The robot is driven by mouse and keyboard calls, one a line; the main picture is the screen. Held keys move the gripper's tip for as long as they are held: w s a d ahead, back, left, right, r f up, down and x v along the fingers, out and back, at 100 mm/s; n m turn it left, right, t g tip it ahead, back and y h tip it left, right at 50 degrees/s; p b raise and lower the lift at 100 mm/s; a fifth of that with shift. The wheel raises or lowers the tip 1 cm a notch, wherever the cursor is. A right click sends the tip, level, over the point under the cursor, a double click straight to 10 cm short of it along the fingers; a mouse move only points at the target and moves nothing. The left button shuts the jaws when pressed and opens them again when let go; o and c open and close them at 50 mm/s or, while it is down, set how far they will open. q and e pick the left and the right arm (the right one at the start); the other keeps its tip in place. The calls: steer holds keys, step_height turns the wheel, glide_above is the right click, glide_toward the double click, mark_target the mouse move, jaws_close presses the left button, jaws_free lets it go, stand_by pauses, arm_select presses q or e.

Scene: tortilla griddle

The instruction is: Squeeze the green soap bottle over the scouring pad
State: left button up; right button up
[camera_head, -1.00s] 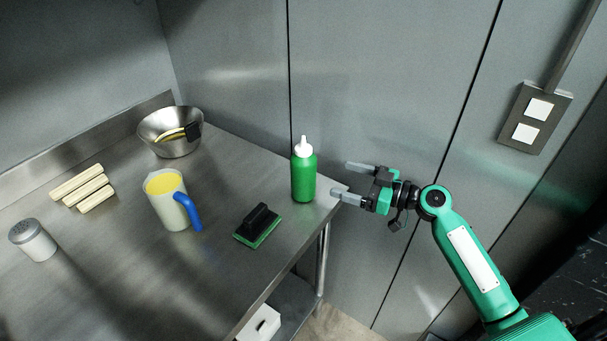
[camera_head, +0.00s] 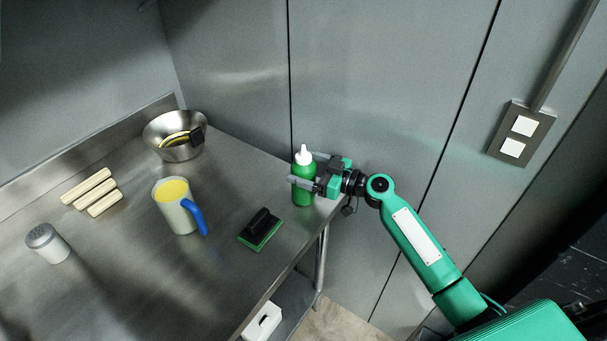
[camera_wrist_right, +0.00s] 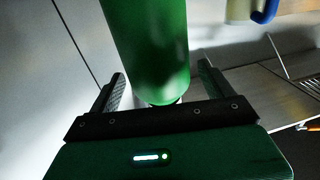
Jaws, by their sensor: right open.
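The green soap bottle (camera_head: 303,190) with a white nozzle stands upright near the far right corner of the steel table. My right gripper (camera_head: 302,168) is open, with one finger on each side of the bottle. In the right wrist view the green bottle (camera_wrist_right: 148,50) fills the space between the fingers of the right gripper (camera_wrist_right: 160,90), and the jaws are not closed on it. The scouring pad (camera_head: 260,229), green below with a black handle on top, lies on the table left of and nearer than the bottle. My left gripper is not in view.
A pitcher (camera_head: 178,213) of yellow liquid with a blue handle stands left of the pad. A metal bowl (camera_head: 172,147), several pale sticks (camera_head: 90,190) and a shaker (camera_head: 47,243) are farther left. The table (camera_head: 150,290) is bare in front. A wall is close behind the bottle.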

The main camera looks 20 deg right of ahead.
steer(key=shift+p+x, duration=0.3)
steer(key=shift+x, duration=0.75)
steer(key=shift+w+a, duration=0.1)
steer(key=shift+a, duration=0.05)
steer(key=c, duration=1.2)
steer(key=shift+r, duration=0.1)
steer(key=shift+c, duration=0.2)
step_height(320, 180, up, 20)
steer(key=b, duration=0.2)
